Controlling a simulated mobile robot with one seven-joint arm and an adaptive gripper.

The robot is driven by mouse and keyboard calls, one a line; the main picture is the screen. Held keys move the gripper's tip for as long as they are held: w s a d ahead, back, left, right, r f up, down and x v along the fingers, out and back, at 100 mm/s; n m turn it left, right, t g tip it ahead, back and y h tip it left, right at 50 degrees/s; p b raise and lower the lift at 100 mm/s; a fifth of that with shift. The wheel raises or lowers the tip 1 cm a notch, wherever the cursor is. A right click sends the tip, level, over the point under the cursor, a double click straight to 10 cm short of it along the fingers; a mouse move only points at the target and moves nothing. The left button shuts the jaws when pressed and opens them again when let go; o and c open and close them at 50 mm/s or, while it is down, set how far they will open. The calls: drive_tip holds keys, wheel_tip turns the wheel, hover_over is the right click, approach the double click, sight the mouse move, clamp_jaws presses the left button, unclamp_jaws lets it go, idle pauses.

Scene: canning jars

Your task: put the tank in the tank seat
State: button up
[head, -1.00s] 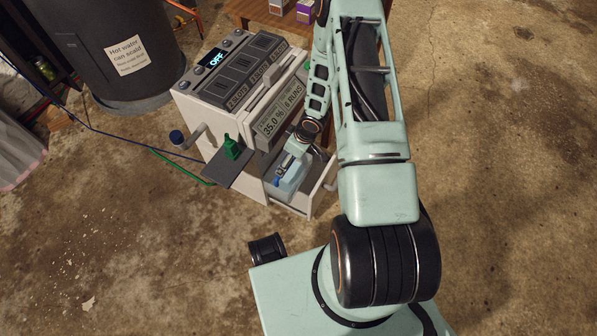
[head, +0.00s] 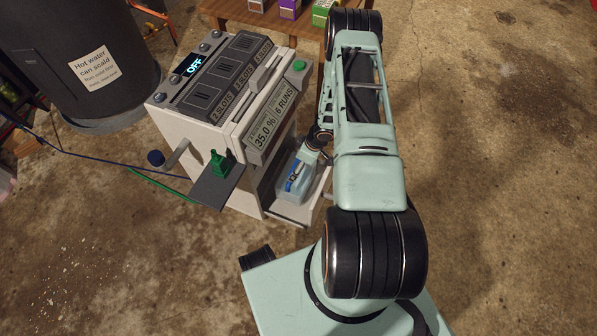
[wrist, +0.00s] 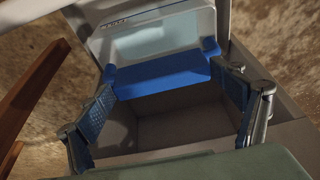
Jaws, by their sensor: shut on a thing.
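The tank, a pale blue, see-through box with a blue grip bar, is at the lower front of the white machine in the head view (head: 284,190). In the wrist view its pale body (wrist: 160,38) is at the top, with the blue bar (wrist: 160,73) below it. My gripper (wrist: 165,80) is shut on the blue bar, one finger at each end. The tank seat appears to be the grey tray (head: 298,215) sticking out of the machine. Its empty hollow (wrist: 170,130) shows between my fingers. Whether the tank touches the tray is unclear.
The machine (head: 180,125) has an "OFF" display and a side shelf (head: 212,188) holding a green object (head: 218,165). A dark hot-water drum (head: 80,70) stands at the left. A wooden table (head: 270,18) with boxes is behind. The floor at right is clear.

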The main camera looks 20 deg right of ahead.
drive_tip(key=shift+f+b, duration=0.6)
drive_tip(key=shift+f, duration=1.25)
drive_tip(key=o, duration=1.4)
drive_tip(key=shift+o, duration=0.2)
drive_tip(key=p+v, duration=0.4)
drive_tip(key=v, duration=0.8)
